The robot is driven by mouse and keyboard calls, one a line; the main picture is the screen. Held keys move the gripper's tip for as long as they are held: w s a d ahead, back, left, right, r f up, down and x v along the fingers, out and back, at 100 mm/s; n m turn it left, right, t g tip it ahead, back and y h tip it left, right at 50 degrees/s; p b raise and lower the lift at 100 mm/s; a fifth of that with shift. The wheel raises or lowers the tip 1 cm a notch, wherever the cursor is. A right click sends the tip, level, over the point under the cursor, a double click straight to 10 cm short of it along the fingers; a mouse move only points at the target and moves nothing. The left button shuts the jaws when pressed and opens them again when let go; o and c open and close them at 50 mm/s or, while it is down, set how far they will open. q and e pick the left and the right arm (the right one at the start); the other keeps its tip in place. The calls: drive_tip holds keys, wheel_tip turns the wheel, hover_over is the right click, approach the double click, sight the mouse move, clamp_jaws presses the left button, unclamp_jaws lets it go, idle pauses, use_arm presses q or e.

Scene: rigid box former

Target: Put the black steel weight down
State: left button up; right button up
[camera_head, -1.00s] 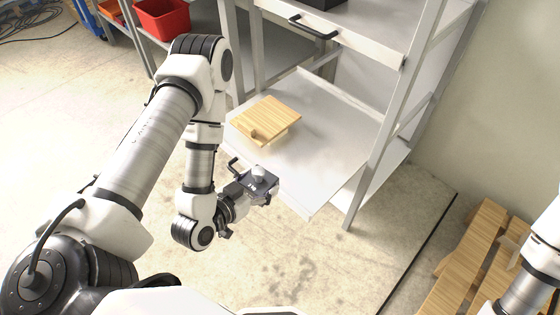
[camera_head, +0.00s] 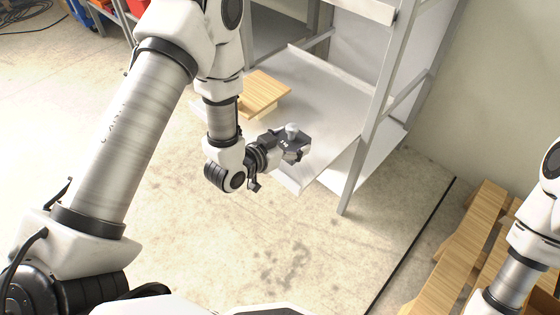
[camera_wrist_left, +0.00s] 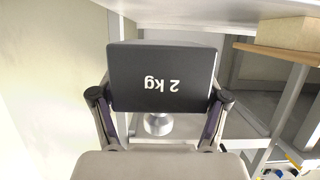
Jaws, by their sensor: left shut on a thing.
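The black steel weight (camera_head: 297,147) is a dark block with a pale knob on top, held in the air. My left gripper (camera_head: 283,150) is shut on it from the left side. In the head view the weight overlaps the front of the grey pull-out shelf (camera_head: 325,118); its height above the shelf is hard to tell. In the left wrist view the weight (camera_wrist_left: 162,65) shows a white "2 kg" label upside down, with one finger at each side. My right arm enters at the right edge, and its gripper is out of the frame.
A small wooden stand (camera_head: 262,90) sits on the shelf, behind and left of the weight. A grey rack post (camera_head: 372,120) rises to the right. Wooden slats of a pallet (camera_head: 470,240) lie on the floor at right. The shelf's middle and right are bare.

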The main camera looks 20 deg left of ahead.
sight(297, 141)
use_arm(q)
drive_tip(key=w, duration=0.4)
drive_tip(key=shift+w+f, duration=0.1)
wheel_tip(297, 141, down, 4)
drive_tip(key=shift+r+b, duration=0.2)
drive_tip(key=shift+b, duration=0.95)
drive_tip(key=shift+r, duration=0.1)
drive_tip(key=o, duration=1.5)
drive_tip(key=shift+f, duration=0.25)
drive_tip(key=o, duration=0.3)
drive_tip(key=shift+r, duration=0.1)
drive_tip(key=shift+r, duration=0.1)
